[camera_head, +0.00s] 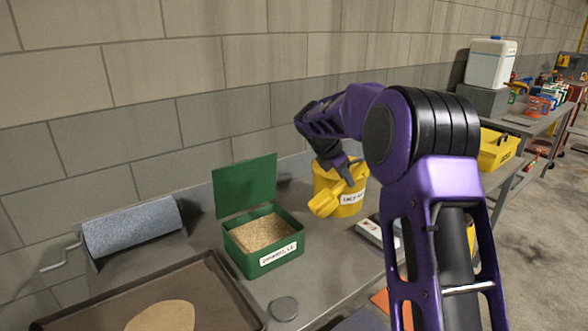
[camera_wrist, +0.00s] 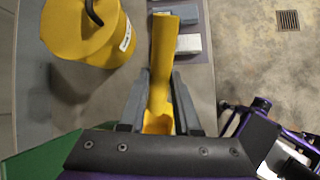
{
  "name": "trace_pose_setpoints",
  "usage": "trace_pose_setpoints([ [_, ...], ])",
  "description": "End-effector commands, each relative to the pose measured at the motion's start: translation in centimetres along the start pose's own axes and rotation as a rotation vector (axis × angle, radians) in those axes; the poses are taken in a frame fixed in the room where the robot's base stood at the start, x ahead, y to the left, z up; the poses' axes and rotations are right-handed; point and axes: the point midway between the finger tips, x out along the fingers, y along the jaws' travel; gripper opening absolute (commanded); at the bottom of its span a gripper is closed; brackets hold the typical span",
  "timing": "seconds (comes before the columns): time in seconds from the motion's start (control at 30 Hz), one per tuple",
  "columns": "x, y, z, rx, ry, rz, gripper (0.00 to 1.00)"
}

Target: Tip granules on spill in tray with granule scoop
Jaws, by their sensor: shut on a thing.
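The yellow granule scoop (camera_head: 323,204) is in my gripper (camera_head: 340,166), above the bench and in front of a yellow bucket. In the wrist view the scoop (camera_wrist: 163,58) lies between the two fingers of my gripper (camera_wrist: 160,82), which are shut on it. I cannot tell whether the scoop holds granules. A green box (camera_head: 277,261) with its lid open holds tan granules (camera_head: 262,233), left of the scoop. The dark tray (camera_head: 93,305) is at the lower left, partly cut off by the frame. A pale tan spill (camera_head: 163,317) lies in it.
The yellow bucket (camera_head: 350,192) with a white label stands by the wall; it also shows in the wrist view (camera_wrist: 82,35). A blue-grey roll (camera_head: 130,227) with a crank stands behind the tray. A yellow bin (camera_head: 497,150) is farther right.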

Motion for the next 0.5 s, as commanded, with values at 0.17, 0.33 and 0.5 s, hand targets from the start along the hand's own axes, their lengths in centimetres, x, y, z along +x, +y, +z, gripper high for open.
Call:
trace_pose_setpoints([
  [0.17, 0.2, 5.6, -5.2, 0.004, 0.229, 0.028, 0.00],
  [0.33, -1.4, 9.5, -8.2, -0.077, 0.361, 0.075, 0.00],
  [0.5, -2.4, 11.0, -9.2, -0.125, 0.414, 0.094, 0.00],
])
